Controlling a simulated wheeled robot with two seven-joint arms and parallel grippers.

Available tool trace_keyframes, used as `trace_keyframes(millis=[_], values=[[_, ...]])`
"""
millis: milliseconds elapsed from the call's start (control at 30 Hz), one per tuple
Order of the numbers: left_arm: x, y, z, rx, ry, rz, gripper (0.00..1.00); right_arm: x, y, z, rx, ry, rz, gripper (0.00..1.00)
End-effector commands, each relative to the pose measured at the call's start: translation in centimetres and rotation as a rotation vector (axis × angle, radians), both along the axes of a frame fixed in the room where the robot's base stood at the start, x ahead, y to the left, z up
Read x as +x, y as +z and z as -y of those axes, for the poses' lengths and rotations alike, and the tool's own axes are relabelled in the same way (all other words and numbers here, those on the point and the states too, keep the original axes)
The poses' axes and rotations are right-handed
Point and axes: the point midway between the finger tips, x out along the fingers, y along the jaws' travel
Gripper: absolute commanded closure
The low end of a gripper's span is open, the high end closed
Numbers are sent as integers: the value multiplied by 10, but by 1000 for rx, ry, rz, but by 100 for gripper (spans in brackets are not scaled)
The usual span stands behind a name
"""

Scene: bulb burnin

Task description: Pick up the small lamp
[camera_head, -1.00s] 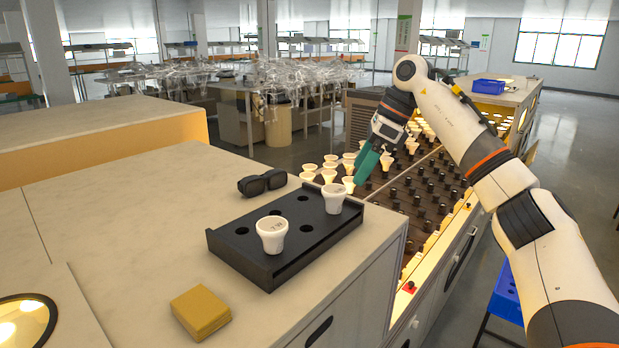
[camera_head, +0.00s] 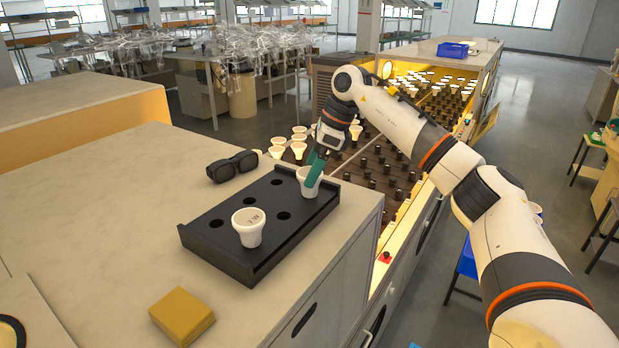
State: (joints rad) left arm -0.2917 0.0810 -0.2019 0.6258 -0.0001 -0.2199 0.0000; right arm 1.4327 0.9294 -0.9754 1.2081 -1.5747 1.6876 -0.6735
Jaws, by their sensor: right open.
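Two small white lamps sit in a black tray on the worktop. The near lamp (camera_head: 248,228) stands upright in a front hole. The far lamp (camera_head: 306,186) stands at the tray's right end. My right gripper (camera_head: 314,170), with green fingers, is at the far lamp, and its fingers overlap the lamp's top in the picture. It is open; I cannot tell whether the fingers touch the lamp. My left gripper is not in view.
The black tray (camera_head: 188,240) has several empty holes. Dark goggles (camera_head: 232,166) lie behind it and a yellow block (camera_head: 182,316) in front. A lit socket rack with several lamps (camera_head: 372,168) stands beyond the worktop. The worktop left of the tray is clear.

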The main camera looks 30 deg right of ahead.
Motion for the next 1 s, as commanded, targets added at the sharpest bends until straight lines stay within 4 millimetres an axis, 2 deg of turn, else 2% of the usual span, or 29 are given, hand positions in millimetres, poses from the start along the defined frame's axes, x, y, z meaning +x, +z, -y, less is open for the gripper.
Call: trace_keyframes(millis=[33, 200, 467, 767, 1000], values=[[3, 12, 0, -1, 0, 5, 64, 3, -2, -2, 0, 1, -5, 21], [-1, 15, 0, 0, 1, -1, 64, 7, -23, -8, -1, 1, -3, 21], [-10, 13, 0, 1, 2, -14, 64, 8, -26, -9, 1, 0, 1, 21], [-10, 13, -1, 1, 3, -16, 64, 8, -25, -9, 0, 0, 0, 70], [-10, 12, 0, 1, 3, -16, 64, 8, -24, -9, 0, 0, 1, 70]])
